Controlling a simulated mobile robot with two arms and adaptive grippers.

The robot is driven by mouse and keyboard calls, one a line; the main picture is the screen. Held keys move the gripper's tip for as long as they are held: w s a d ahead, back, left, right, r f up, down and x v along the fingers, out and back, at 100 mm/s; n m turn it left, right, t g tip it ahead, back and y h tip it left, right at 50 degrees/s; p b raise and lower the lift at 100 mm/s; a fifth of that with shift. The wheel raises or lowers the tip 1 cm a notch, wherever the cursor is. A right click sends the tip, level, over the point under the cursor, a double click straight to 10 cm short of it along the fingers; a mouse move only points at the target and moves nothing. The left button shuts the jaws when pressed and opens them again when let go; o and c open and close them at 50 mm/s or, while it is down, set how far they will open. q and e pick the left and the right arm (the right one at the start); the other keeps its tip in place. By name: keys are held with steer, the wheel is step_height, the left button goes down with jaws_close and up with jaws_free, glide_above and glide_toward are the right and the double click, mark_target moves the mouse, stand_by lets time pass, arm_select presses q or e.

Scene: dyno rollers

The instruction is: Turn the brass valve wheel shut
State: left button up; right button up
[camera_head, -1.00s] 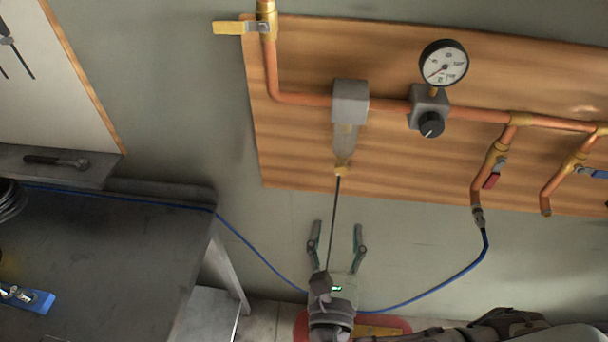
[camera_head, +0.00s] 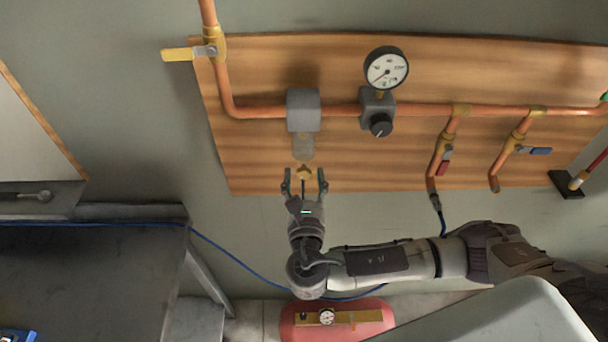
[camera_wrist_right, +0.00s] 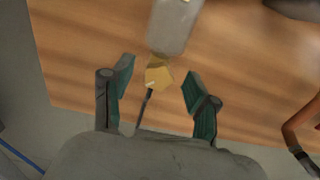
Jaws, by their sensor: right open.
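A small faceted brass piece, which looks like the brass valve wheel (camera_head: 304,172), sits under the clear bowl (camera_head: 303,146) of a grey filter housing (camera_head: 304,110) on the wall board. A thin dark tube hangs from it. It also shows in the right wrist view (camera_wrist_right: 158,77). My right gripper (camera_head: 305,177) comes from below, open and empty. In the right wrist view its fingertips (camera_wrist_right: 159,72) are on either side of the brass wheel, with visible gaps on both sides. I cannot tell the exact depth between them. My left gripper is not in view.
A pressure gauge (camera_head: 386,69) and regulator knob (camera_head: 381,125) are right of the filter. Copper pipes (camera_head: 440,109) cross the wooden board (camera_head: 270,168). A yellow lever (camera_head: 178,54) is at upper left. A dark bench (camera_head: 80,270), blue hose (camera_head: 235,261) and red tank (camera_head: 366,315) are lower.

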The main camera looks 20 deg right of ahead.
jaws_close()
stand_by(0.3)
